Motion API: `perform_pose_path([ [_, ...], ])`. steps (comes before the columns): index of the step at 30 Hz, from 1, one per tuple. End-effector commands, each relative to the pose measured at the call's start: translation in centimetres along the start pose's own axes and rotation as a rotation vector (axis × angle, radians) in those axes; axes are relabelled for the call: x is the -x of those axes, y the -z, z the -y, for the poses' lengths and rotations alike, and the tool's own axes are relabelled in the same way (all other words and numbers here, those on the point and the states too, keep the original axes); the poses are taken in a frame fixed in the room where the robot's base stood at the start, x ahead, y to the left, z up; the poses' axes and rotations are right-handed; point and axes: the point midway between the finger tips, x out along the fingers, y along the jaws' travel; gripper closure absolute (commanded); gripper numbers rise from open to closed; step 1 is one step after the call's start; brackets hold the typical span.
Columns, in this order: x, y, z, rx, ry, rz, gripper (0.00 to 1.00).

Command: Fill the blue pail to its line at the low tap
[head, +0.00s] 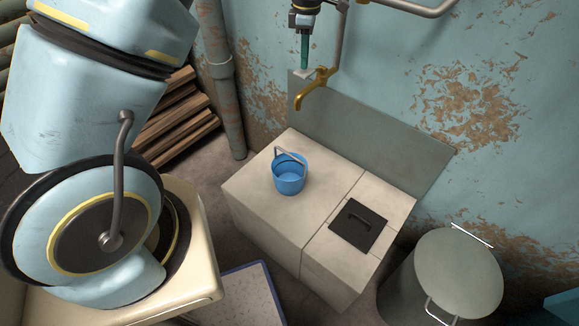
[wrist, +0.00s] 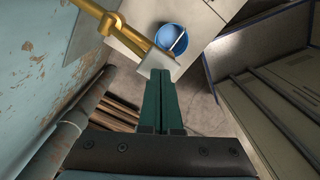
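The blue pail (head: 289,180) stands upright on the pale block, its grey handle leaning over the rim; it also shows in the wrist view (wrist: 168,33). I cannot make out a line or a water level in it. The brass tap (head: 316,82) sticks out from the wall above and behind the pail; no stream shows from its spout. A pale flat plate (wrist: 157,62) sits at the end of the tap's brass stem. My gripper (head: 304,66) points down at this plate, its green fingers together and their tips (wrist: 160,73) at the plate, seemingly touching it.
The pale block (head: 255,200) has a dark square lid (head: 358,226) on its right part. A grey lidded bin (head: 455,275) stands at the right. Pipes run along the wall at the upper right, near my gripper. Stacked wood (head: 175,120) lies at the left.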

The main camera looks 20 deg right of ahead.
Motion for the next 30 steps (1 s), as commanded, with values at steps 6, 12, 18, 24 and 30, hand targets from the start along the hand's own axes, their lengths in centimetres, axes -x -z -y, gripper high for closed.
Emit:
perform_pose_path([
  [6,-0.7,0.0,0.0,0.000,0.001,0.000,1.00],
  [12,-1.3,0.0,0.0,0.000,0.000,0.000,1.00],
  [18,-1.9,0.0,0.0,0.000,0.000,0.000,1.00],
  [24,-2.5,0.0,0.0,0.000,0.000,0.000,1.00],
  [30,-3.0,0.0,0.0,0.000,-0.001,0.000,1.00],
])
